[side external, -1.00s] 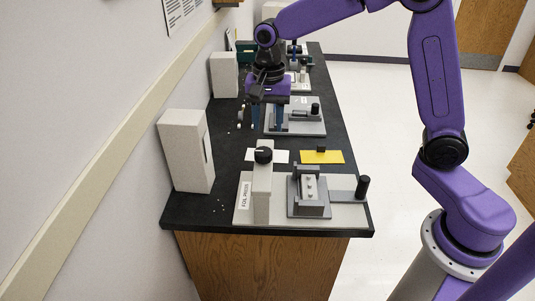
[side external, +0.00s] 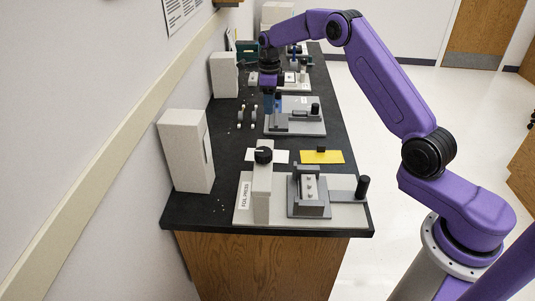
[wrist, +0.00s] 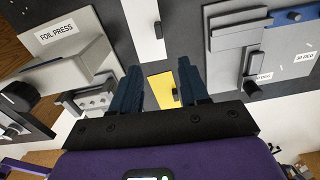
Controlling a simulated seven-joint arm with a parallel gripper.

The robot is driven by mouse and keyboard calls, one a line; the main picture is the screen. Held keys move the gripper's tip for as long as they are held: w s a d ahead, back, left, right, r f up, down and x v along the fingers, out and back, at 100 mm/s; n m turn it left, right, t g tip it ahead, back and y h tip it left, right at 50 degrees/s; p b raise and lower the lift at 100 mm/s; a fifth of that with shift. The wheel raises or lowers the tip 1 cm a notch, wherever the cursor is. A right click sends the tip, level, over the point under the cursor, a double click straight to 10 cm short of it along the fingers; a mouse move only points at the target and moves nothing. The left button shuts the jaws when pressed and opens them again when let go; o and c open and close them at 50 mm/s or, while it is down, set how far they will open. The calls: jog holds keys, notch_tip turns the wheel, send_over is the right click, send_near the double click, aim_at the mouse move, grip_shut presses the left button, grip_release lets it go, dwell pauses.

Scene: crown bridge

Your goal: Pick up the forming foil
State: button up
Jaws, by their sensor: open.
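No sheet in view is labelled forming foil, so I cannot tell for certain which thing it is. Two flat sheets lie on the black bench: a yellow one (side external: 332,158) with a small dark block on it, and a white one (side external: 257,156) to its left. My gripper (side external: 272,104) is above the bench, farther back than both sheets, near the grey plate fixture. In the wrist view, the open, empty fingers (wrist: 158,65) show with the yellow sheet (wrist: 158,82) in the gap between them, well beyond the tips. The white sheet (wrist: 142,25) shows above it.
The foil press (side external: 262,190) with its black knob stands at the bench front, beside a grey clamp fixture (side external: 309,193). A grey plate fixture (side external: 295,122) lies behind the sheets. White boxes (side external: 184,150) line the wall side. Small pegs (side external: 240,117) stand left of the plate fixture.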

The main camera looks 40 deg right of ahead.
send_near(280, 156)
jog(key=w, duration=0.1)
jog(key=w+f, duration=0.1)
jog(key=w, duration=0.3)
jog(key=shift+a+f, duration=0.2)
jog(key=shift+a, duration=0.05)
jog(key=shift+s+f, duration=0.15)
jog(key=shift+f, duration=2.55)
grip_shut()
